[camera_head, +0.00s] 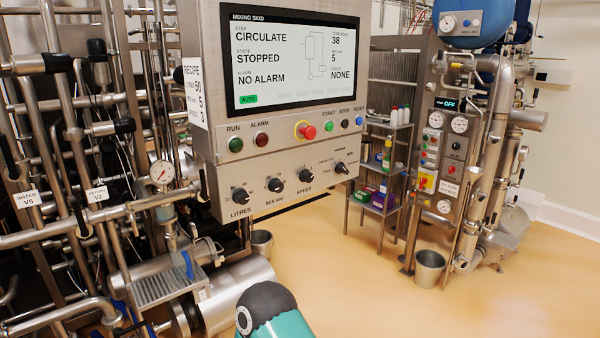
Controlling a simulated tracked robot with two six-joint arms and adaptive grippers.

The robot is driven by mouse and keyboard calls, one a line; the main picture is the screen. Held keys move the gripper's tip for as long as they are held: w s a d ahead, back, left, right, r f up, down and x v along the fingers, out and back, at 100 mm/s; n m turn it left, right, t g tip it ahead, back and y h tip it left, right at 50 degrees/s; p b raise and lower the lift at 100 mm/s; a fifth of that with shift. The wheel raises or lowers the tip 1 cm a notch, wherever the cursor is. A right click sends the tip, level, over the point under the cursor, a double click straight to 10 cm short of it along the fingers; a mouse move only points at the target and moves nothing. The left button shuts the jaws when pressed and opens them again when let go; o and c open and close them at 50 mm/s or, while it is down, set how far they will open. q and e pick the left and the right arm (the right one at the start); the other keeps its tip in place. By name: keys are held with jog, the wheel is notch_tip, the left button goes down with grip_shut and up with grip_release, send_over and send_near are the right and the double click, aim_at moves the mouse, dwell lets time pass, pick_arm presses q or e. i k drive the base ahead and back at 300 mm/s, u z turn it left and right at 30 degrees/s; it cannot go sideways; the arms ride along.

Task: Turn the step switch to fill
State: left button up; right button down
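The control panel (290,185) hangs at the upper middle, below a screen (283,55). The screen reads step CIRCULATE, state STOPPED, alarm NO ALARM. A black rotary switch (341,168) with small labels around it sits at the panel's lower right; it looks like the step switch. The labels are too small to read surely, and its exact pointer direction is unclear. A teal and dark part of my own arm shows at the bottom middle, well below the panel. Neither gripper is visible.
Knobs for litres (240,195), mix time (275,185) and speed (305,175) lie left of the switch. A red emergency button (307,131) is above. Pipes and valves crowd the left. A shelf rack (380,150) and a second machine stand right; floor (345,270) between is clear.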

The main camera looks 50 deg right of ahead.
aim_at(340, 168)
jog(key=u, duration=0.1)
jog(key=i, duration=1.45)
jog(key=z, duration=2.75)
jog(key=i, duration=0.5)
jog(key=u, duration=0.1)
